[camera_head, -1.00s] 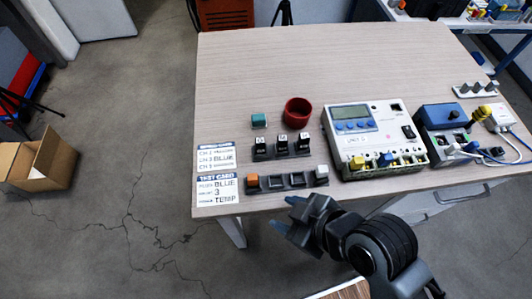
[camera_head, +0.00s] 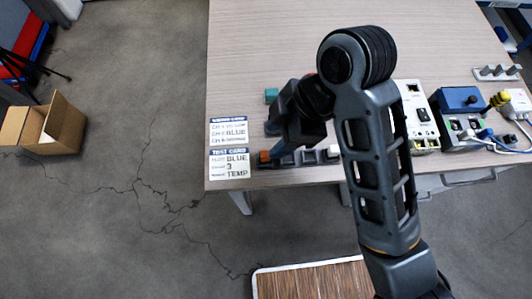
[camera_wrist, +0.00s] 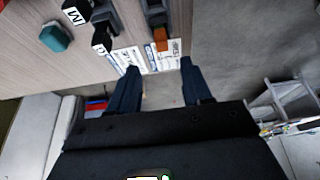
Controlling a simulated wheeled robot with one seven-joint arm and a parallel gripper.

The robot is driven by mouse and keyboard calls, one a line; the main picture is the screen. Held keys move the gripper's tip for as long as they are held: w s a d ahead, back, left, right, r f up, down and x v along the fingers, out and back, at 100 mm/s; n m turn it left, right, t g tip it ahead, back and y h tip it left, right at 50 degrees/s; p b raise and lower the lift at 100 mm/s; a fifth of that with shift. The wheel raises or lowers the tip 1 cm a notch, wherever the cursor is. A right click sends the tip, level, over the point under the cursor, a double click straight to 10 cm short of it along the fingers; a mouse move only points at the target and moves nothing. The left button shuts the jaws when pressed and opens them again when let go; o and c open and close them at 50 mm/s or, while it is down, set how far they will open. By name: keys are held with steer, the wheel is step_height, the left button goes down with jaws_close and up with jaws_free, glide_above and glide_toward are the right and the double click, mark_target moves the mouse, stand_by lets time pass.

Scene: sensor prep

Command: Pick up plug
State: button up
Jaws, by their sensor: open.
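The printed test card (camera_head: 230,166) reads BLUE, 3 and TEMP. A small blue plug-like end (camera_head: 486,133) lies among cables at the table's right side, and I cannot tell its exact shape. My gripper (camera_head: 273,141) is over the table's front left, near the row of small blocks and far left of that blue end. In the wrist view, its two dark fingers (camera_wrist: 160,85) are apart with nothing between them. The orange block (camera_wrist: 161,40) and the printed cards show beyond the fingertips. No plug shows clearly in the wrist view.
A teal block (camera_head: 271,95) stands behind my gripper. A blue-topped box (camera_head: 460,100) and a white adapter (camera_head: 518,101) stand at the right. The table's back (camera_head: 270,40) is clear.

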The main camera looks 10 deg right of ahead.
mark_target(265, 157)
steer(key=b+x, duration=0.2)
steer(key=x, duration=0.1)
steer(key=b+x, duration=0.1)
steer(key=x, duration=0.1)
steer(key=shift+s+d+f+b, duration=0.25)
steer(key=shift+d+b, duration=0.05)
steer(key=shift+d, duration=0.05)
steer(key=shift+p+x, duration=0.3)
steer(key=shift+x, duration=0.5)
steer(key=shift+a, duration=0.1)
steer(key=shift+r, duration=0.1)
steer(key=shift+c, duration=0.4)
jaws_close()
